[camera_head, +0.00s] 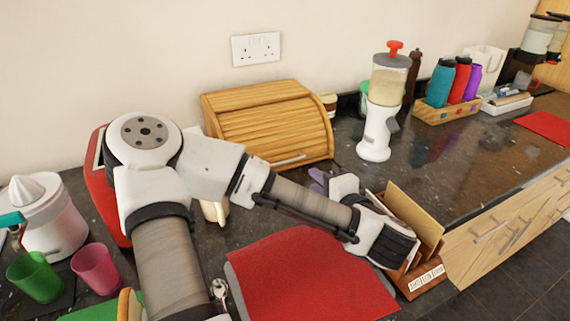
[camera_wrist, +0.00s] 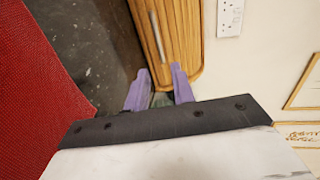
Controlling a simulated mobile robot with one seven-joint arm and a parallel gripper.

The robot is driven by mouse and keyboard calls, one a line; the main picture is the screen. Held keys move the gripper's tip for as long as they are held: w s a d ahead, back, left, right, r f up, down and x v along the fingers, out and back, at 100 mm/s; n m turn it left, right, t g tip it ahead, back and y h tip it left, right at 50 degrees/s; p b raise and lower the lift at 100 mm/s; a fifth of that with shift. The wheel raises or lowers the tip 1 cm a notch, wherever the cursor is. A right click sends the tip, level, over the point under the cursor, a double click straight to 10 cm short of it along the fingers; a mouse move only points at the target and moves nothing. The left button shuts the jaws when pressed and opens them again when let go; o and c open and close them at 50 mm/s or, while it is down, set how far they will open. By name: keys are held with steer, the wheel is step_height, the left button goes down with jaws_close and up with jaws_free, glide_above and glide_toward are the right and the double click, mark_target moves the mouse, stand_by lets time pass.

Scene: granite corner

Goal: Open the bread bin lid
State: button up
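The wooden bread bin (camera_head: 265,120) stands against the wall in the head view, its slatted roll-top lid (camera_head: 262,122) down over the front. A pale bar handle (camera_head: 291,159) sits low on the lid. In the wrist view the bread bin (camera_wrist: 182,35) is beyond my fingers, with its handle (camera_wrist: 156,34) running up the picture. My gripper (camera_head: 321,183) is in front of the bin's right lower corner, near the handle and seemingly apart from it. In the wrist view the purple fingers of my gripper (camera_wrist: 159,86) are spread with a gap between them. Nothing shows held.
A red mat (camera_head: 305,275) lies in front of my arm. A wooden rack with boards (camera_head: 415,225) stands close to my wrist. A white dispenser (camera_head: 382,115) is right of the bin. Cups and a juicer (camera_head: 52,220) are at left.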

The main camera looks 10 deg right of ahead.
mark_target(291, 161)
steer(key=p+x, duration=0.4)
steer(key=x, duration=0.8)
steer(key=shift+w+a+f, duration=0.1)
steer(key=shift+w, duration=0.3)
steer(key=shift+w+a+f, duration=0.15)
steer(key=shift+w+f, duration=0.1)
steer(key=shift+w, duration=0.4)
steer(key=shift+c, duration=0.5)
jaws_close()
